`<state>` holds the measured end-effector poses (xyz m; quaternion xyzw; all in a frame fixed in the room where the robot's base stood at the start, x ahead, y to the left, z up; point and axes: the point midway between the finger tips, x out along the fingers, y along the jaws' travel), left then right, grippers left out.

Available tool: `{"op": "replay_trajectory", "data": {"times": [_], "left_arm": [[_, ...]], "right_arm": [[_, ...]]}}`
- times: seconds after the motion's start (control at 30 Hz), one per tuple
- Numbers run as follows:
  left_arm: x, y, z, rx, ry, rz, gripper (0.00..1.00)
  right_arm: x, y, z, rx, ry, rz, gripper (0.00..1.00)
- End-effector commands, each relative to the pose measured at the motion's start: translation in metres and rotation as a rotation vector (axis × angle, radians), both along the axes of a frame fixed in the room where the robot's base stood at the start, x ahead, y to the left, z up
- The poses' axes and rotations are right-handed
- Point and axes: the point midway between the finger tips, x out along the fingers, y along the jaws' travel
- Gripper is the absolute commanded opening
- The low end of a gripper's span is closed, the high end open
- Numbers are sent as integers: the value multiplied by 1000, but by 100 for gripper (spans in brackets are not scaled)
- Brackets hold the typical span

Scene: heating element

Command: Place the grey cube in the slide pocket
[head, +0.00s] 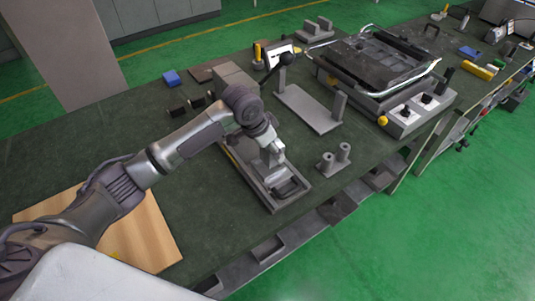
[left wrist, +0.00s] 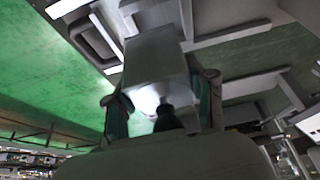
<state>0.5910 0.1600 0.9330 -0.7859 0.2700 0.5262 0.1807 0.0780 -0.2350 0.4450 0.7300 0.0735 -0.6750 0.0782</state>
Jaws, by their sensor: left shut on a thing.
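My left gripper (head: 268,160) reaches down over the long grey slide fixture (head: 250,182) near the table's front edge. In the left wrist view the left gripper (left wrist: 163,100) has its two fingers closed on opposite sides of the grey cube (left wrist: 155,58). The slide fixture has a dark, rounded handle-like part (head: 291,188) at its near end. Beyond the cube in the left wrist view lie grey bars and a dark recessed part (left wrist: 95,38). The gripper hides the pocket, so I cannot tell whether the cube is inside or above it. My right gripper is not in view.
Two short grey cylinders on a base (head: 333,159) stand right of the fixture. A grey plate with an upright post (head: 308,109) lies behind them. A black-topped press with knobs (head: 385,65) is at the back right. A wooden board (head: 150,240) lies front left.

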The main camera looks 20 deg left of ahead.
Motion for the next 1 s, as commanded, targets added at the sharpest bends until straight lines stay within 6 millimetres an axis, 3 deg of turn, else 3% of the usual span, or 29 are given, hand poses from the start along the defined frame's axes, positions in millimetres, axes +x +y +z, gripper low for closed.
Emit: {"op": "replay_trajectory", "data": {"times": [0.2, 0.5, 0.9, 0.93, 1.0], "left_arm": [[6, 13, -10, -3, -3, 0, 0], [6, 13, -46, -3, -2, 0, 0], [6, 13, -51, -2, -3, -1, 0], [5, 13, -51, -1, 0, -1, 60], [5, 13, -51, -1, 0, -1, 71]], "right_arm": [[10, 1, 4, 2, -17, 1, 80], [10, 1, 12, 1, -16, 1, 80], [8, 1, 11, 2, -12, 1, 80], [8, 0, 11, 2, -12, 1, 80], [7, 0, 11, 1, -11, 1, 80]]}}
